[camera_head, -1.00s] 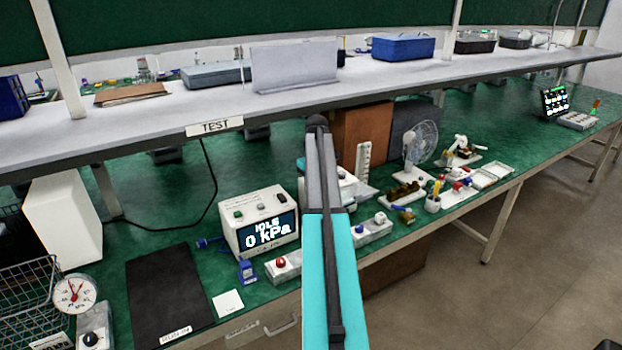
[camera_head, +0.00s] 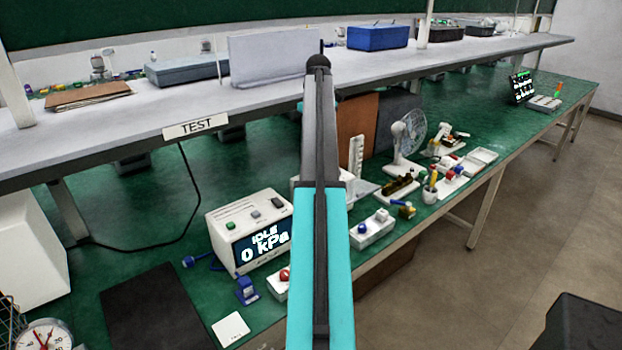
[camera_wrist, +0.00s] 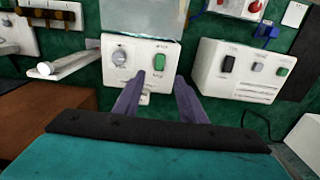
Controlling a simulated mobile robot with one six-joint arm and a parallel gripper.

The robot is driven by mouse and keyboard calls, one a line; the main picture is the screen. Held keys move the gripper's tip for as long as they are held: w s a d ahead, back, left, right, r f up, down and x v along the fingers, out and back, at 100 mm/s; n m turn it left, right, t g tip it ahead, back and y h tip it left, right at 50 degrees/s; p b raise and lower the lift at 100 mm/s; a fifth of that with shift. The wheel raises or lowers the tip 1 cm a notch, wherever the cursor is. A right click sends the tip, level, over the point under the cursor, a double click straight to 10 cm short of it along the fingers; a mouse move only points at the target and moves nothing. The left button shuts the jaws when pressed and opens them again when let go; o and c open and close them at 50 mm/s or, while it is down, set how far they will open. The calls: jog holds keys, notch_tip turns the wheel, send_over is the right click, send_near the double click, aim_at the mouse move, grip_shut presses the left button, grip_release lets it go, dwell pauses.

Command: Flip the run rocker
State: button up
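In the wrist view a white box (camera_wrist: 138,42) with a pale screen-like face stands in front of my gripper (camera_wrist: 164,80). Its panel has a grey knob (camera_wrist: 119,56) and a green rocker (camera_wrist: 159,62) with labels too small to read. My gripper's two fingers are apart and empty. A second white box (camera_wrist: 243,70), on the right, has black, grey and green switches. In the head view this pressure box (camera_head: 250,230) reads "IDLE 0 kPa". My arm hides the gripper and most of the first box there.
A grey shelf edge marked TEST (camera_head: 196,127) overhangs the green bench. A fan (camera_head: 408,137), a pencil cup (camera_head: 430,187) and a switch block (camera_head: 373,229) stand right of my arm. A black mat (camera_head: 150,310) lies at the left. The floor at right is mostly free.

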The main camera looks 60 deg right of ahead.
jog(key=shift+f, duration=0.15)
jog(key=shift+a+f+p, duration=0.1)
jog(key=shift+f+p, duration=1.55)
jog(key=shift+f, duration=5.1)
